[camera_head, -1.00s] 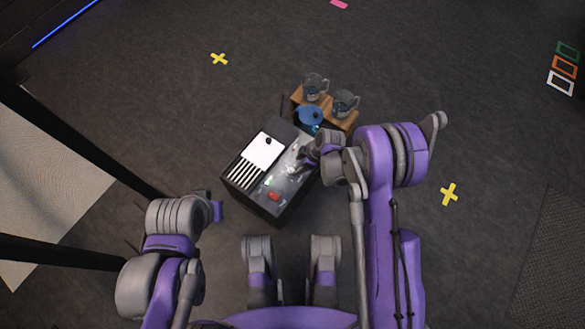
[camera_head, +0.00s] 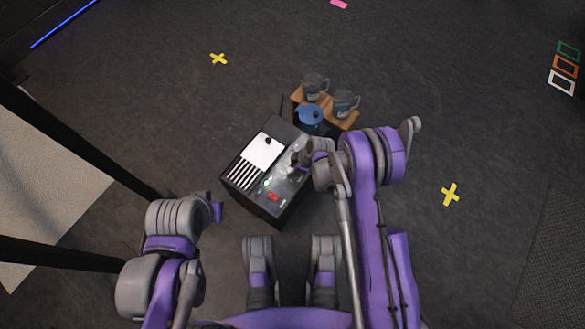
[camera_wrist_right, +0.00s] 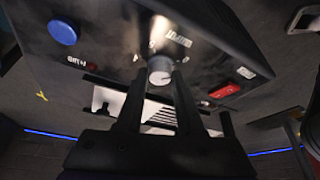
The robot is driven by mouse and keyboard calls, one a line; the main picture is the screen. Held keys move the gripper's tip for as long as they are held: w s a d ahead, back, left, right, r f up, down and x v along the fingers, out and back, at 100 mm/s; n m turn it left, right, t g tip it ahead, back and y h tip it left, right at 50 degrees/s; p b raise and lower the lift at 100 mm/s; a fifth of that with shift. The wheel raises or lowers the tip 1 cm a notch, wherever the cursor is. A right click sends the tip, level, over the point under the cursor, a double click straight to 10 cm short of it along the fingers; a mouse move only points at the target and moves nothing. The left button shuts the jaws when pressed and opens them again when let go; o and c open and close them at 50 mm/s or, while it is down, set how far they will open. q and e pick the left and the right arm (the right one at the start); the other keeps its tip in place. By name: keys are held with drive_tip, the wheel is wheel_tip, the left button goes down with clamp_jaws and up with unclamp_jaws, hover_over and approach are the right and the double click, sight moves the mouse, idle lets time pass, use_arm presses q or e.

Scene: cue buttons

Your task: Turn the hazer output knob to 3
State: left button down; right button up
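The hazer is a dark box (camera_head: 237,188) on the floor, with a white slotted plate (camera_head: 262,150) and controls on its top. In the right wrist view its pale round knob (camera_wrist_right: 160,70) lies between the tips of my right gripper (camera_wrist_right: 159,82). The two fingers are apart, one on each side of the knob, with what looks like a small gap. In the head view my right gripper (camera_head: 298,162) is over the controls and hides the knob.
A red switch (camera_wrist_right: 224,90) and a blue button (camera_wrist_right: 63,32) are on the same panel as the knob.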

clamp_jaws()
